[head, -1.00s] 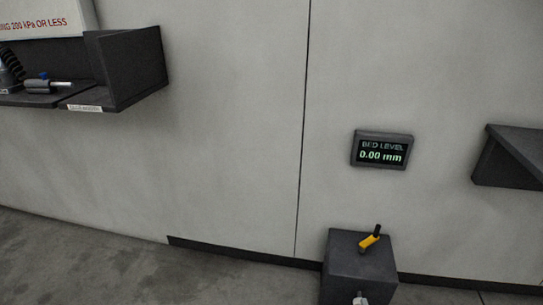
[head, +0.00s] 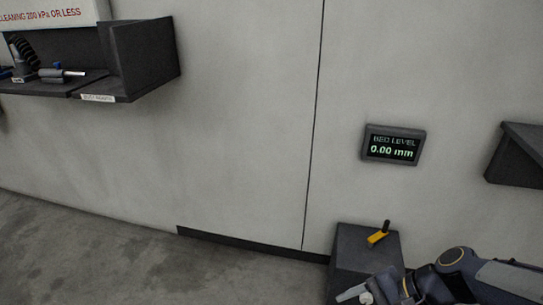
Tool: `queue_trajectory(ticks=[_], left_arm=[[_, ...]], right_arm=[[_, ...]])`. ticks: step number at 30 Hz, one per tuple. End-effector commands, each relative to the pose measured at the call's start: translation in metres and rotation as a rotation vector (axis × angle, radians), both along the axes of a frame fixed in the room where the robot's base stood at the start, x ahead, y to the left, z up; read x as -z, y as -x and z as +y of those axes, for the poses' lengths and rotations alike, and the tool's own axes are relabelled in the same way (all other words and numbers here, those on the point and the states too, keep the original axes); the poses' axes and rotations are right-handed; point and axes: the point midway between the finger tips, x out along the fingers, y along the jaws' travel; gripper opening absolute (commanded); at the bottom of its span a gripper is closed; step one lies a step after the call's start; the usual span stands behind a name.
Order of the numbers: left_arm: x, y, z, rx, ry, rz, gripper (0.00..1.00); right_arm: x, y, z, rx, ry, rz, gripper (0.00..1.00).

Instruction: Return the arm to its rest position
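My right arm (head: 455,278) comes in from the lower right corner. Its gripper (head: 362,292) is at the bottom edge, in front of the dark box (head: 350,249). The gripper is partly cut off by the frame, and I cannot tell whether its fingers are open or shut. A pale knob low on the box shows close beside the fingertips; I cannot tell whether they touch. A yellow crank (head: 377,238) with a black handle sits on top of the box. My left gripper is not in view.
A wall display (head: 393,145) reads "BED LEVEL 0.00 mm". A dark shelf (head: 145,60) with a blue-and-silver tool (head: 60,73) is at upper left. Another dark shelf (head: 520,155) juts out at right. The floor (head: 80,250) at left is clear.

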Motion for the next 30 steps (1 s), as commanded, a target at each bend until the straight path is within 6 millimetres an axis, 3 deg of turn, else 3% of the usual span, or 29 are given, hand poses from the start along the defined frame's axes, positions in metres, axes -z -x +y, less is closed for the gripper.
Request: queue_trajectory(ticks=[6,18,20,26,30], left_arm=[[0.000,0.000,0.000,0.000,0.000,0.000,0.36],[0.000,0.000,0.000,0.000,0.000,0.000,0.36],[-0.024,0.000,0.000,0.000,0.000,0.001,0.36],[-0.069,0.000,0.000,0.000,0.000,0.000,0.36],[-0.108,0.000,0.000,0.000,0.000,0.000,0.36]], right_arm=[[-0.029,0.039,-0.015,-0.265,0.301,-0.373,0.61],[-0.049,0.073,-0.037,-0.512,0.607,-0.765,0.61],[-0.072,0.072,-0.038,-0.513,0.603,-0.754,0.61],[-0.116,0.072,-0.038,-0.509,0.600,-0.750,0.61],[-0.156,0.072,-0.038,-0.509,0.600,-0.749,0.61]])
